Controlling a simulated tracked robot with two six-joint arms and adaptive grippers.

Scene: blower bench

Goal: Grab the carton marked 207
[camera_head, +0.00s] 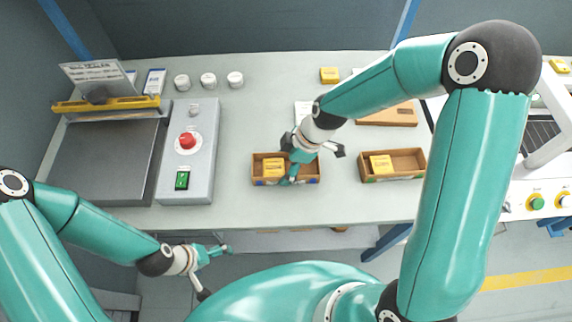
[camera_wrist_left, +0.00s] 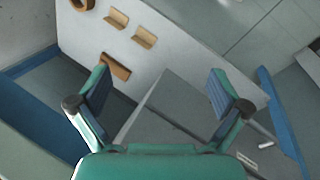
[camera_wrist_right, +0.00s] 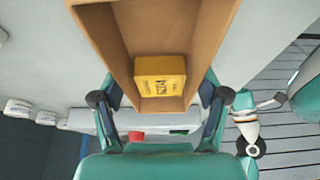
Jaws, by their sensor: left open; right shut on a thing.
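An open brown carton (camera_head: 309,179) with a yellow box (camera_head: 271,167) inside sits at the bench's front edge. A second carton (camera_head: 407,174) with a yellow box (camera_head: 381,164) is to its right. I cannot read 207 on either carton. My right gripper (camera_head: 290,164) is shut on the left carton, one finger on each long side. The right wrist view shows this carton (camera_wrist_right: 212,40) between the fingers, its yellow box (camera_wrist_right: 160,76) at the near end. My left gripper (camera_head: 217,271) is open and empty, low in front of the bench; its open fingers also show in the left wrist view (camera_wrist_left: 160,98).
A grey control box (camera_head: 187,150) with a red knob and green switch stands left, beside a dark-plated machine (camera_head: 110,155). Several white round pieces (camera_head: 208,80) line the back. Bench is clear between the cartons.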

